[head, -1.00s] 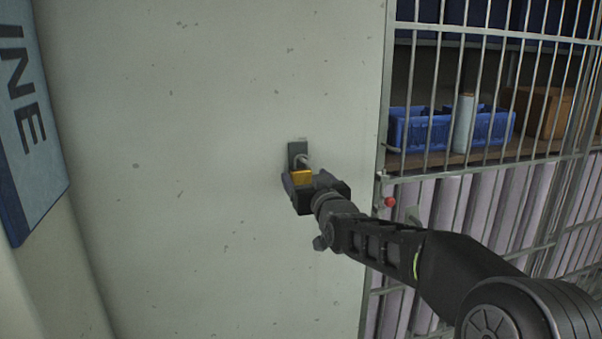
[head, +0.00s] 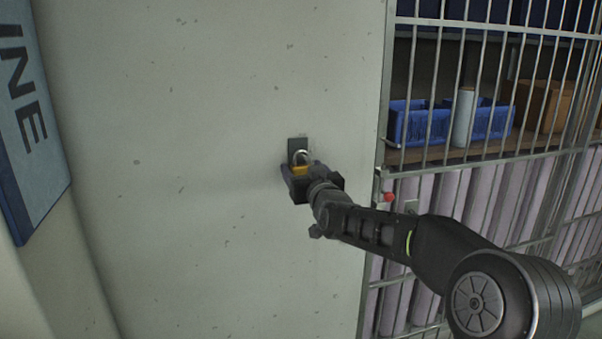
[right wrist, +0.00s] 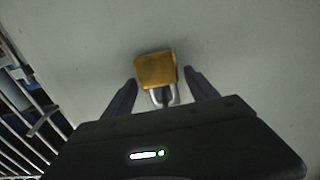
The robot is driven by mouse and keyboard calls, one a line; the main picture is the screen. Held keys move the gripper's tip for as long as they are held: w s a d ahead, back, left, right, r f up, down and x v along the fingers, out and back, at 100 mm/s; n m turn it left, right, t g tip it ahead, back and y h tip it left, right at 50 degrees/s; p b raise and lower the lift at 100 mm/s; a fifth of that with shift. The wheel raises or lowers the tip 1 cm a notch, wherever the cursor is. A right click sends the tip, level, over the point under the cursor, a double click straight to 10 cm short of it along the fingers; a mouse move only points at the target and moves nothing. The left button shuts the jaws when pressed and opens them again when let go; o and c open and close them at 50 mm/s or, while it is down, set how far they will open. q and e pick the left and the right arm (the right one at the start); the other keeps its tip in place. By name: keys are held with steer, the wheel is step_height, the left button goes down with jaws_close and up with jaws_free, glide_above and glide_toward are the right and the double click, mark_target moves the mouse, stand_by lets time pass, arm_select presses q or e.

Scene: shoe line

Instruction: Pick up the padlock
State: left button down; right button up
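The padlock (head: 303,170) has a brass-yellow body and a silver shackle. It is at a small dark plate (head: 293,144) on the pale wall; whether its shackle hangs on a hook there, I cannot tell. My right gripper (head: 298,180) is right at the padlock and hides its lower part in the head view. In the right wrist view the padlock (right wrist: 156,70) shows at the fingertips of the open right gripper (right wrist: 162,76), with a gap to the right finger and little room at the left one. My left gripper is not in view.
A barred metal cage (head: 470,90) stands right of the wall panel, with blue bins (head: 420,125), a pale cylinder (head: 463,118) and a brown box (head: 545,105) on a shelf behind. A red knob (head: 389,197) is at the panel's edge. A blue sign (head: 35,120) is at left.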

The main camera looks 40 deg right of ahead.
jaws_close()
stand_by(0.5)
steer(key=shift+r, duration=0.15)
steer(key=shift+r+b, duration=0.35)
steer(key=shift+r, duration=0.1)
steer(key=shift+s+r, duration=0.15)
steer(key=b+v, duration=0.5)
steer(key=v, duration=1.2)
steer(key=shift+s+a, duration=0.2)
steer(key=shift+s, duration=0.15)
